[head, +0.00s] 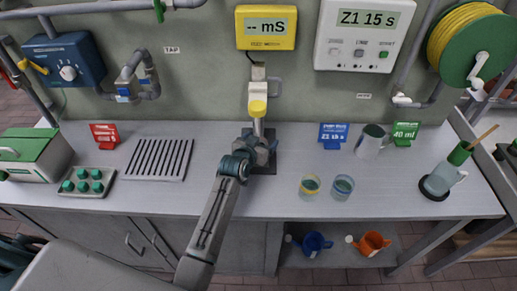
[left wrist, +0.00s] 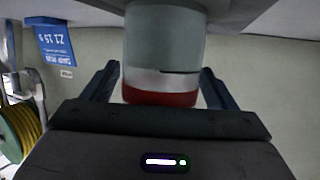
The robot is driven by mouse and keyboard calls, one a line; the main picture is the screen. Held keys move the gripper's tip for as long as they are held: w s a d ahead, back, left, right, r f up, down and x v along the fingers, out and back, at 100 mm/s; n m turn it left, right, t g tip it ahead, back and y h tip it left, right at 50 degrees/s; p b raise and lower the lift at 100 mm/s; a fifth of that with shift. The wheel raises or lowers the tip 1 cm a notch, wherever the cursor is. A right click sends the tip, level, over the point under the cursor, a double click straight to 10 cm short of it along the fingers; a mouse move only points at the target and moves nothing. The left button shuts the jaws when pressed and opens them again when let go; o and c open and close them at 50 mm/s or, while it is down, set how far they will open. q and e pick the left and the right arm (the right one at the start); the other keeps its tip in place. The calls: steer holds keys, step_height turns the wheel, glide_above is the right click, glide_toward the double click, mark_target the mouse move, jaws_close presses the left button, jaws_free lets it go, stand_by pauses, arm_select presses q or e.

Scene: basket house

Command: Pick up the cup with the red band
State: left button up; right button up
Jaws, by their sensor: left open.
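The cup with the red band (left wrist: 165,45) fills the upper middle of the left wrist view, which shows the scene upside down. It is grey, with a pale stripe and a red band. My left gripper (left wrist: 158,88) is open, with one finger on each side of the cup and a gap showing on both sides. In the head view my left gripper (head: 264,146) is over the counter below the yellow dispenser. I cannot make out the red-banded cup there; the gripper seems to hide it. My right gripper is not in view.
A yellow-banded cup (head: 310,186) and a blue-banded cup (head: 343,187) stand to the right of my gripper. A white jug (head: 371,142) stands between the blue sign (head: 333,134) and green sign (head: 405,133). A slotted rack (head: 158,160) lies left.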

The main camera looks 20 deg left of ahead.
arm_select(q)
steer(key=shift+c, duration=0.7)
steer(key=c, duration=1.1)
steer(key=shift+o, duration=0.2)
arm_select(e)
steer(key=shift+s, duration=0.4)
arm_select(q)
steer(key=shift+r, duration=0.15)
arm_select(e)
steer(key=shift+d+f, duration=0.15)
